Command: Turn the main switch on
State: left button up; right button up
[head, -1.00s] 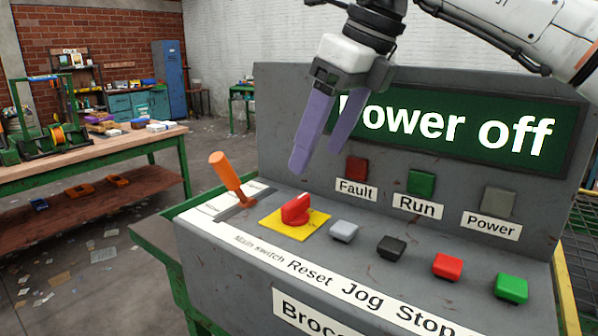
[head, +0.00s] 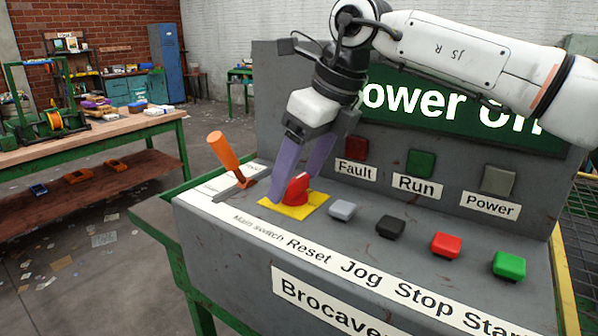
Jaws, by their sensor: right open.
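The main switch is a red rotary knob (head: 298,190) on a yellow plate (head: 316,203), on the sloped top of the grey control console (head: 225,212). The printed words "Main switch" are in front of it. My right gripper (head: 294,186) comes down from above with purple fingers. It is open, with one finger on the knob's left and the other behind it at the right. The fingers hide part of the knob, and I cannot tell whether they touch it. The green display (head: 384,98) is partly covered by my right arm. My left gripper is not in view.
An orange-handled lever (head: 224,152) stands left of the knob. Grey (head: 342,210), black (head: 390,227), red (head: 445,244) and green (head: 509,265) buttons run to the right. Fault (head: 356,147), Run (head: 421,163) and Power (head: 497,180) lamps look unlit. A workbench (head: 90,148) stands at left.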

jog(key=c, duration=1.1)
jog(key=shift+o, duration=0.2)
